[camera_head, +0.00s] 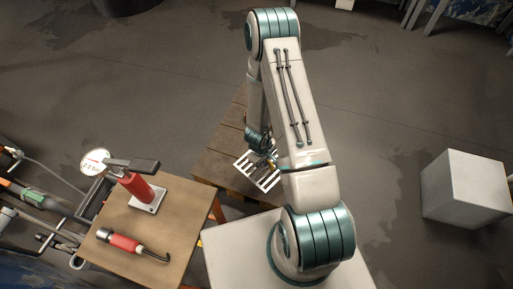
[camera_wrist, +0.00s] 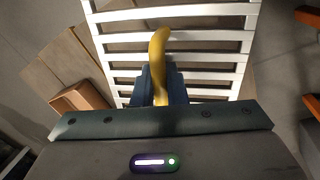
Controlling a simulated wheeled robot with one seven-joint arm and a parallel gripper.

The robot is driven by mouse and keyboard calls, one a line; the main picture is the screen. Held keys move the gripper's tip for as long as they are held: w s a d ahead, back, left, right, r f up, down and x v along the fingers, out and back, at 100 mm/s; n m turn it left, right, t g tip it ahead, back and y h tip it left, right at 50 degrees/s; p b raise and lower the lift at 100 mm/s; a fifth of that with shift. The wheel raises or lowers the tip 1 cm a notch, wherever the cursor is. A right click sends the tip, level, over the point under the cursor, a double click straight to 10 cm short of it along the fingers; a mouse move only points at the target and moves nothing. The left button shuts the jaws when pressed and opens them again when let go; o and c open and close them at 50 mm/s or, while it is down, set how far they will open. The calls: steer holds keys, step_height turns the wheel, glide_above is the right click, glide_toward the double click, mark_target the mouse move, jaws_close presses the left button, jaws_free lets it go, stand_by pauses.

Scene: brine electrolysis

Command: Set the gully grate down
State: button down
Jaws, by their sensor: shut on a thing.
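The gully grate (camera_head: 260,172) is a white slatted frame with a yellow handle. It shows in the head view beneath my forearm, over or on a low brown wooden platform (camera_head: 225,160). In the wrist view the grate's white bars (camera_wrist: 205,38) fill the upper middle, and the yellow handle (camera_wrist: 158,50) rises between my dark fingers. My gripper (camera_wrist: 159,85) is shut on the handle. In the head view my arm hides part of the grate. I cannot tell whether the grate touches the planks.
A wooden table (camera_head: 140,240) at the lower left carries a red pump-like device (camera_head: 137,188) and a red-handled tool (camera_head: 125,242). A pale box (camera_head: 466,188) stands at the right. Hoses and metal tubing lie at the far left. Open floor lies beyond the platform.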

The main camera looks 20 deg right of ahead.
steer(key=w+f, duration=0.1)
steer(key=w, duration=0.1)
steer(key=w+a+f, duration=0.1)
steer(key=w, duration=0.1)
steer(key=w+f, duration=0.2)
steer(key=shift+w+a, duration=0.15)
steer(key=shift+w, duration=0.1)
steer(key=shift+w+p, duration=0.25)
steer(key=shift+p, duration=0.05)
steer(key=shift+w+a+f+p, duration=0.1)
steer(key=shift+w+f+p, duration=0.45)
steer(key=shift+w+p, duration=0.25)
steer(key=b+x, duration=0.2)
steer(key=x, duration=0.1)
steer(key=b+x, duration=0.1)
steer(key=b, duration=0.1)
steer(key=shift+s+a+f, duration=0.15)
steer(key=shift+a+f, duration=0.1)
steer(key=shift+a, duration=0.1)
steer(key=shift+r, duration=0.1)
steer(key=c, duration=1.5)
jaws_free()
steer(key=shift+o, duration=0.2)
